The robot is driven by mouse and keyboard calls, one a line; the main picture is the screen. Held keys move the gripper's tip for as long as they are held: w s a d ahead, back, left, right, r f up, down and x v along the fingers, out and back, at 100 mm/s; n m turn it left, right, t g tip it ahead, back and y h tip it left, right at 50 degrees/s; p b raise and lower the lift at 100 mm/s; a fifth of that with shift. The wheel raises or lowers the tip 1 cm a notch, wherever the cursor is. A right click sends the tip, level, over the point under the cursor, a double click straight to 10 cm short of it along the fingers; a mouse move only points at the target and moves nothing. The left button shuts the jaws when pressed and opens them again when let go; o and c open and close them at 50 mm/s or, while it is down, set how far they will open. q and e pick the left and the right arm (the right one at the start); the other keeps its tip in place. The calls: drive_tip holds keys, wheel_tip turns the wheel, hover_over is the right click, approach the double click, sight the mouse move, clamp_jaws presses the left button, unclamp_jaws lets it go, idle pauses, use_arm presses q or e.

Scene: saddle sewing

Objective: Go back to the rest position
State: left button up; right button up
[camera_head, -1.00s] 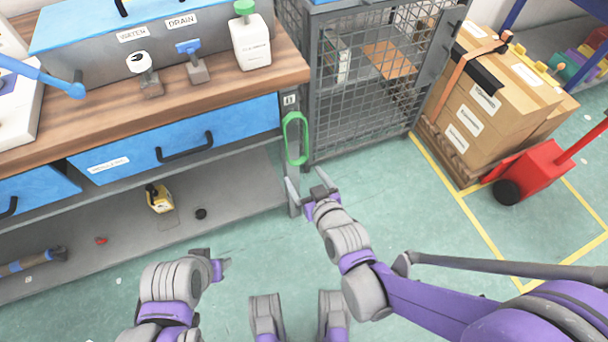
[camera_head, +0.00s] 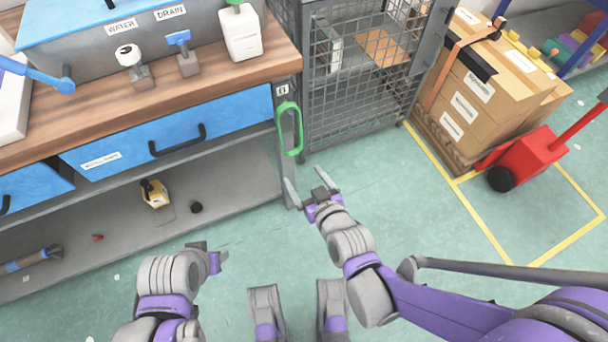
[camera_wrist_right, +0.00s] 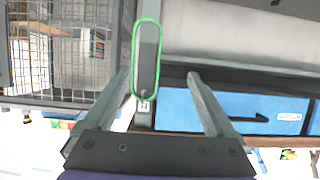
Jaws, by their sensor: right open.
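My right gripper (camera_head: 310,190) is open and empty in the head view, over the floor in front of the gap between the workbench and the wire cage. Its two spread fingers also show in the right wrist view (camera_wrist_right: 162,85), with nothing between them but the background. My left gripper (camera_head: 217,257) is low in the head view, in front of the bench's lower shelf. It is small and seen from behind, so its jaw state is unclear. A green loop (camera_head: 289,130) hangs at the bench's right corner, beyond the right gripper, and also shows in the right wrist view (camera_wrist_right: 135,62).
The workbench (camera_head: 225,70) has blue drawers (camera_head: 175,137) and a lower shelf (camera_head: 110,215). A wire cage (camera_head: 350,95) stands right of it. Boxes (camera_head: 485,95) on a pallet and a red pallet jack (camera_head: 530,160) stand at the right. Open green floor (camera_head: 450,225) lies between.

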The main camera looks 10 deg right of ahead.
drive_tip(key=shift+s, duration=0.1)
idle(0.6)
drive_tip(key=s+d+f+m+g+h, duration=0.1)
drive_tip(key=s+d+m+g+h, duration=0.3)
drive_tip(key=s+d+g, duration=0.7)
use_arm(q)
wheel_tip(320, 180, up, 26)
drive_tip(key=w+t+p, duration=0.1)
drive_tip(key=p, duration=2.1)
drive_tip(key=shift+f, duration=0.2)
use_arm(e)
drive_tip(key=s+d+r+t, duration=0.1)
drive_tip(key=s+r, duration=0.1)
drive_tip(key=r, duration=1.1)
drive_tip(key=s+d+r+t, duration=0.1)
drive_tip(key=r+t, duration=0.1)
drive_tip(key=r, duration=1)
drive_tip(key=shift+s+r+t, duration=0.3)
drive_tip(key=shift+s+r, duration=0.05)
drive_tip(key=shift+s, duration=0.05)
drive_tip(key=shift+d, duration=0.1)
